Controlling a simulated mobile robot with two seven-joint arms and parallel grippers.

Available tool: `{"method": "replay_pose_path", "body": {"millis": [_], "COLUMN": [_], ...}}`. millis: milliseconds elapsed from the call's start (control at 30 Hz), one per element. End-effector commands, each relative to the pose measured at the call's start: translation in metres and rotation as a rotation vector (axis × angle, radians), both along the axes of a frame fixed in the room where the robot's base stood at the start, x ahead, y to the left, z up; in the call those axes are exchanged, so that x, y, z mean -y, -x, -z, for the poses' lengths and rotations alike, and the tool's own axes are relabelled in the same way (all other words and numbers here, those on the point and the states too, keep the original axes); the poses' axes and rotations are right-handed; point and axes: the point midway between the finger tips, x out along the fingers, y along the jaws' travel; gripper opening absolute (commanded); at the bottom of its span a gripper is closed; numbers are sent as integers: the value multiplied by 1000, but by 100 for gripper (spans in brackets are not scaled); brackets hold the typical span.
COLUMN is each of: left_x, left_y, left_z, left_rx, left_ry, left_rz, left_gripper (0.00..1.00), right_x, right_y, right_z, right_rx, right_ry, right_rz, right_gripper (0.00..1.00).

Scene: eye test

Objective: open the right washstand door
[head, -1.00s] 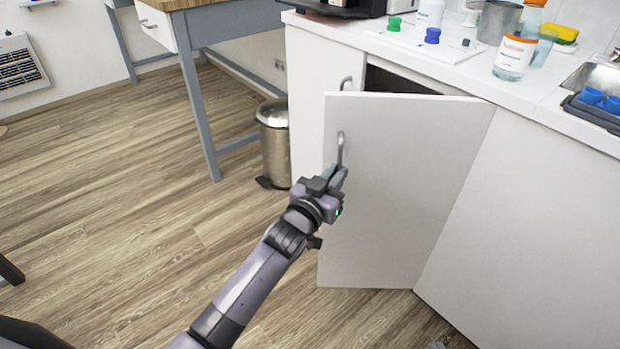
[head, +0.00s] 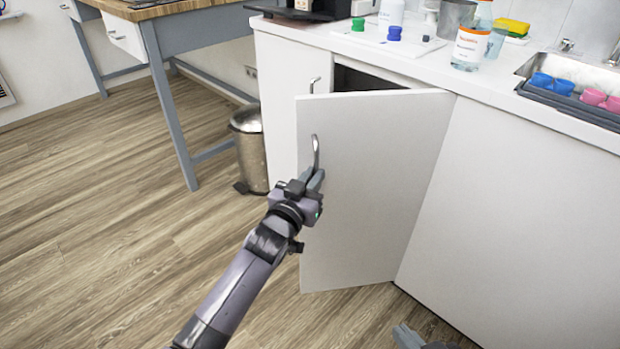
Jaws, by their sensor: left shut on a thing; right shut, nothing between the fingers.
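The right washstand door (head: 375,200) is white and stands part-way open, swung out from its hinge side at the right. A dark gap shows above it, into the cabinet. My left gripper (head: 316,180) is shut on the lower part of the door's curved metal handle (head: 316,150). The left washstand door (head: 278,100) is closed, with its own handle (head: 314,84). My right gripper (head: 404,334) is low at the bottom edge, shut and empty, apart from the door and partly cut off by the frame.
A metal pedal bin (head: 250,150) stands on the floor left of the cabinet, by a grey-legged table (head: 165,100). The white counter (head: 490,88) carries bottles (head: 469,48), a sponge (head: 513,27) and a tray of cups (head: 570,100). The floor in front and left is clear.

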Motion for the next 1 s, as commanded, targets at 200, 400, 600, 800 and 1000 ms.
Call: {"method": "replay_pose_path", "body": {"millis": [200, 400, 600, 800, 1000], "left_x": [18, 18, 17, 15, 14], "left_y": [7, 6, 6, 5, 6], "left_z": [-1, -2, -3, -3, -3], "left_rx": [1, 3, 4, 5, 3], "left_ry": [3, 4, 4, 4, 3], "left_rz": [30, 29, 27, 25, 24], "left_gripper": [38, 38, 38, 38, 38], "right_x": [1, 3, 3, 3, 3], "right_y": [2, 2, 3, 3, 3], "right_z": [3, 7, 7, 7, 5], "right_rx": [-6, -14, -15, -14, -12], "right_ry": [3, 9, 9, 9, 7], "right_rz": [0, 2, 3, 2, 3], "right_gripper": [0, 0, 0, 0, 0]}}
